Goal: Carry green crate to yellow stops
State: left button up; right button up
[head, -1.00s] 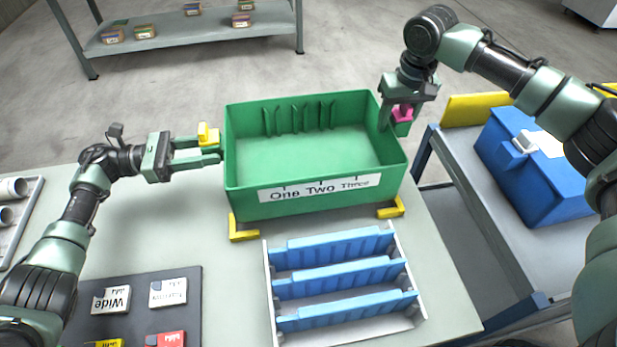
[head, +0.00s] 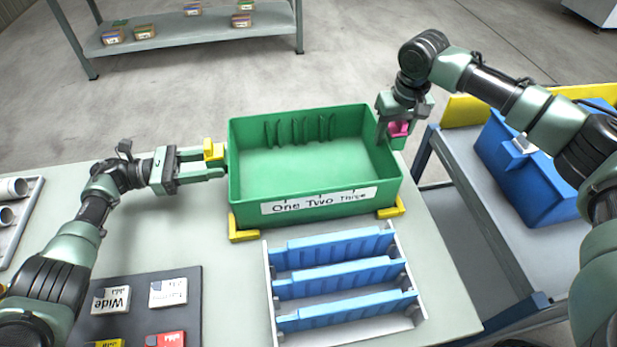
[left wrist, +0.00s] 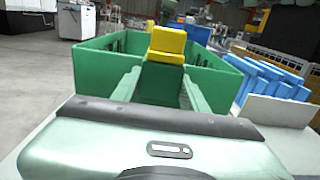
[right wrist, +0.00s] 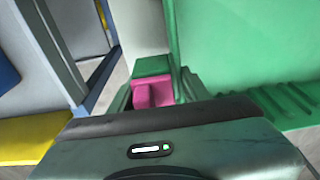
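My left gripper (head: 205,166) is shut around the crate's left handle with the yellow block (head: 213,150), which also shows in the left wrist view (left wrist: 167,45). My right gripper (head: 397,118) is shut around the right handle with the pink block (head: 399,129), between the fingers in the right wrist view (right wrist: 152,93).
A rack of blue dividers (head: 340,280) stands directly in front of the crate. A dark mat with labelled boxes (head: 150,315) lies front left. A blue lidded box (head: 530,165) is on a cart to the right. A shelf (head: 170,35) stands at the back.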

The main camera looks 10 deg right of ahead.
pick_arm(q)
jog(key=o, duration=0.4)
jog(key=shift+a, duration=0.2)
pick_arm(e)
jog(key=o, duration=0.4)
jog(key=shift+d, duration=0.3)
pick_arm(q)
jog(key=shift+s+d, duration=0.1)
pick_arm(e)
jog(key=shift+s+a+r, duration=0.1)
jog(key=shift+a, duration=0.05)
jog(key=shift+a, duration=0.1)
pick_arm(q)
notch_tip(320, 180, up, 10)
jog(key=shift+f, duration=0.15)
pick_arm(e)
jog(key=shift+r, duration=0.15)
jog(key=r, duration=0.3)
jog(key=s+r, duration=0.1)
jog(key=r, duration=0.7)
jog(key=shift+s+r, duration=0.25)
jog(key=shift+s, duration=0.15)
